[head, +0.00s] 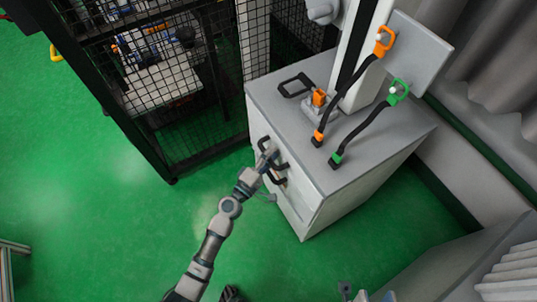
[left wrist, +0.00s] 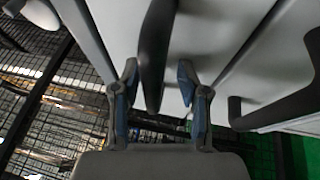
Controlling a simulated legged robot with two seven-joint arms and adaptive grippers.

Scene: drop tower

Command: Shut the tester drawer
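The tester (head: 350,160) is a grey-white cabinet with a flat top. Its front (head: 297,205) faces lower left and carries black handles (head: 279,168). My left gripper (head: 268,154) is at these handles and hides part of the front. In the left wrist view my left gripper (left wrist: 159,95) has its fingers apart, with a black handle bar (left wrist: 156,50) between them; I see gaps on both sides. I cannot tell how far the drawer stands out. A grey part at the bottom edge seems to be my right gripper (head: 360,295), mostly cut off.
A black mesh cage (head: 195,85) stands close on the left of the tester. A column (head: 362,50) and orange and green strap-like parts (head: 366,128) stand on its top. A second black handle (left wrist: 275,108) shows at right in the left wrist view. Green floor (head: 120,235) is clear in front.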

